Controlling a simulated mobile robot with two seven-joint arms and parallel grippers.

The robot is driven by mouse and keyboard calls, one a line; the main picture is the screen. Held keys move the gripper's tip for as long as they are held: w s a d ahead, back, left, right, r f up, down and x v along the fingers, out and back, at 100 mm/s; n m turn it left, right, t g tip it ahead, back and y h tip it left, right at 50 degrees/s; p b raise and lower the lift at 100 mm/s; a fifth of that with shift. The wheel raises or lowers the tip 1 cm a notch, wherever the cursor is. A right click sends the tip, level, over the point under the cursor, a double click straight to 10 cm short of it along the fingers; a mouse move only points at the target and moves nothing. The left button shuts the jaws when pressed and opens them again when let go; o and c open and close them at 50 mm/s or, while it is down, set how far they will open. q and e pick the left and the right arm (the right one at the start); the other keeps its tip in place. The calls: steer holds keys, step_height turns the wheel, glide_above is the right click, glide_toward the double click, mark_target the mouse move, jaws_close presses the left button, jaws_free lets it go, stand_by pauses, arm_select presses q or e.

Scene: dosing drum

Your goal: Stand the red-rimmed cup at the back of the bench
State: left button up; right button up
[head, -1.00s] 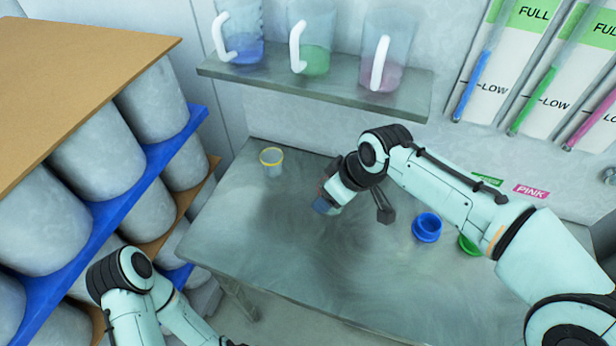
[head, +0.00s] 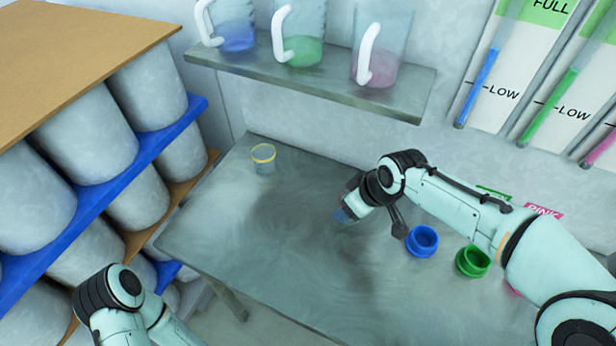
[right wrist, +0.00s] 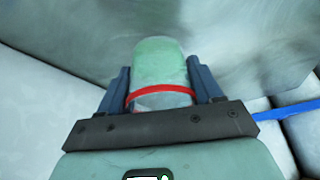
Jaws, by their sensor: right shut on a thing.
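The red-rimmed cup (right wrist: 160,70) shows in the right wrist view, a pale, see-through cup with a red band between the two fingers. Its red rim is at the end nearer my palm. My right gripper (right wrist: 161,88) is shut on it. In the head view my right gripper (head: 346,214) is over the middle of the bench (head: 270,240), and the cup is mostly hidden by the hand. I cannot tell whether the cup touches the bench. My left arm shows at the lower left, but its gripper is out of view.
A yellow-rimmed cup (head: 263,159) stands at the back left of the bench. A blue ring-shaped holder (head: 422,241) and a green one (head: 473,261) are on the right. A shelf (head: 310,83) with three jugs hangs above the back. The bench's left and front are clear.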

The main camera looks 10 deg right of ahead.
steer(key=p, duration=0.2)
glide_above(306, 185)
steer(key=s, duration=0.2)
steer(key=shift+w+d, duration=0.25)
steer(key=shift+d, duration=0.15)
steer(key=shift+w+f, duration=0.1)
steer(key=shift+f, duration=1.65)
steer(key=shift+f, duration=0.15)
steer(key=o, duration=1.1)
steer(key=shift+c, duration=0.2)
